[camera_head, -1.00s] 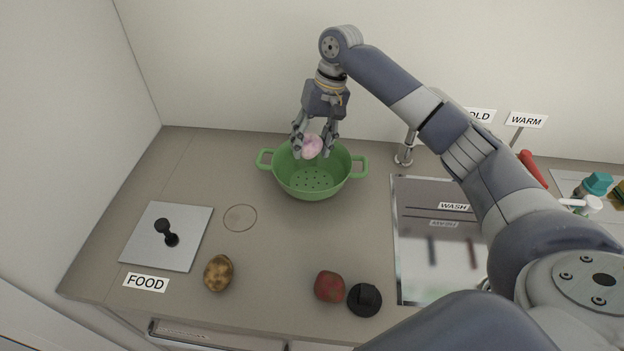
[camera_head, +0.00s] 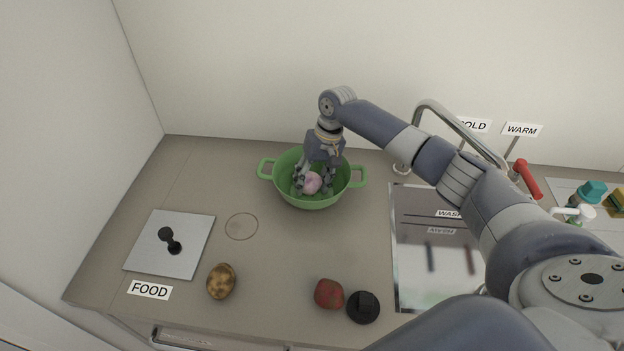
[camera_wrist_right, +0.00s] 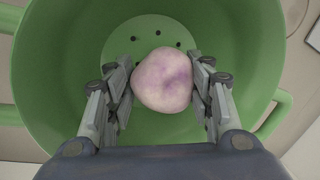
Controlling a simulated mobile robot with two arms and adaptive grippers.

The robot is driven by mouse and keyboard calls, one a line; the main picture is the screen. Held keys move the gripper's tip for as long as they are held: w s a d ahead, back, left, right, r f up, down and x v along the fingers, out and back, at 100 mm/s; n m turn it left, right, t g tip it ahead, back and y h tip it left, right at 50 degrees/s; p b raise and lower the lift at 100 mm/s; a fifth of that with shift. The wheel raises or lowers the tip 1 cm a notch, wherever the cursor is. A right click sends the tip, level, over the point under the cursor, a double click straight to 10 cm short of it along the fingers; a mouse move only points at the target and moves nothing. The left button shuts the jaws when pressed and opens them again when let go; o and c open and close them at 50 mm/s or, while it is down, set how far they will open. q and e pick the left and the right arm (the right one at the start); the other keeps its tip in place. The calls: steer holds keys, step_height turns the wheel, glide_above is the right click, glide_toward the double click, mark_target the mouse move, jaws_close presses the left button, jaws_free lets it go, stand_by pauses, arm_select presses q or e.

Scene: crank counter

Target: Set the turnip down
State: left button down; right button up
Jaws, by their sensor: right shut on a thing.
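The turnip (camera_head: 312,183) is pale pink and white with a purple patch. It is held between the fingers of my right gripper (camera_head: 314,186), inside the green colander (camera_head: 359,174). The right wrist view also shows the turnip (camera_wrist_right: 162,80) between the two fingers of my right gripper (camera_wrist_right: 163,88), over the perforated floor of the colander (camera_wrist_right: 60,60). I cannot tell whether the turnip touches that floor. My left gripper is not in view.
A potato (camera_head: 221,281) and a red vegetable (camera_head: 328,294) lie on the counter's front part, with a black round object (camera_head: 363,307) beside the latter. A grey plate (camera_head: 150,255) with a black knob is at left. The sink (camera_head: 420,270) is at right.

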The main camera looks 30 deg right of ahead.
steer(key=o, duration=1.2)
steer(key=shift+f, duration=0.1)
steer(key=b+v, duration=0.2)
steer(key=v, duration=1)
